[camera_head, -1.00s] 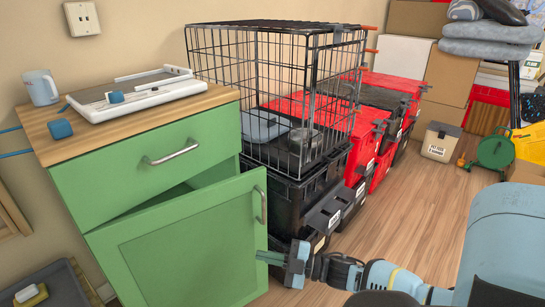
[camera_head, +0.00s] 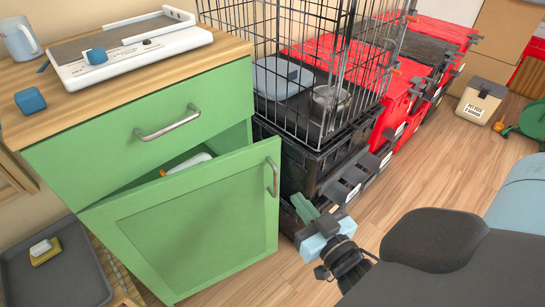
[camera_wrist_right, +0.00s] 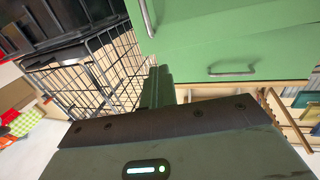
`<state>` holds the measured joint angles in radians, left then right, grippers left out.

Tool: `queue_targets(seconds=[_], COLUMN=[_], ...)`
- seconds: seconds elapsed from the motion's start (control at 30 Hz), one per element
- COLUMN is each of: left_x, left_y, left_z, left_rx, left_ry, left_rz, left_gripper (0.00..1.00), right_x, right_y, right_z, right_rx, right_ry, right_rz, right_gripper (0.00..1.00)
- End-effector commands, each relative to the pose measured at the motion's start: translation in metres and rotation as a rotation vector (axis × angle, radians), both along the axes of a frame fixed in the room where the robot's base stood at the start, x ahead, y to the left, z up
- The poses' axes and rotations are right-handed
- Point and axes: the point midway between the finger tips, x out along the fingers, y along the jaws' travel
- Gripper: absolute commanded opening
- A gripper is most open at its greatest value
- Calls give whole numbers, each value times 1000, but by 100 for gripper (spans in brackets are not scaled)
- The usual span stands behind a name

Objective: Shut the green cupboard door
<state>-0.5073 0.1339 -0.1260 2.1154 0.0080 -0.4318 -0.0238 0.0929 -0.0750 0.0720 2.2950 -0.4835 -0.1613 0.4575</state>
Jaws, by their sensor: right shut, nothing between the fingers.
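The green cupboard door (camera_head: 200,225) stands ajar below the closed green drawer (camera_head: 150,115) in the head view. Its metal handle (camera_head: 273,178) is near its free edge. A dark gap shows above the door, with a white object (camera_head: 188,163) inside. My right gripper (camera_head: 302,208) is shut and empty, just right of the door's free edge, beside the black crates; I cannot tell whether it touches the door. In the right wrist view its fingers (camera_wrist_right: 157,85) point toward the green cupboard front (camera_wrist_right: 200,35). My left gripper is not in view.
The wire cage (camera_head: 310,70) stands on black crates (camera_head: 300,165) close right of the cupboard. Red totes (camera_head: 400,95) stand behind. A grey tray (camera_head: 85,275) lies left.

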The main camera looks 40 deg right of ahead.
Motion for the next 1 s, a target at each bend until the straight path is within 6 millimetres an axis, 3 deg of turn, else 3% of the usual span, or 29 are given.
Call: queue_targets(seconds=[0.23, 0.8, 1.0], left_x=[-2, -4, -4], left_y=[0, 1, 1], left_z=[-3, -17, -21], left_rx=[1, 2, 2], left_ry=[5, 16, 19], left_rz=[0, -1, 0], left_gripper=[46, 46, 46], right_x=[19, 110, 130], right_y=[-3, -19, -22], right_z=[0, -1, -1], right_rx=[-3, -5, -3], right_ry=[-4, -3, -2], right_rz=[4, 4, 4], right_gripper=[0, 0, 0])
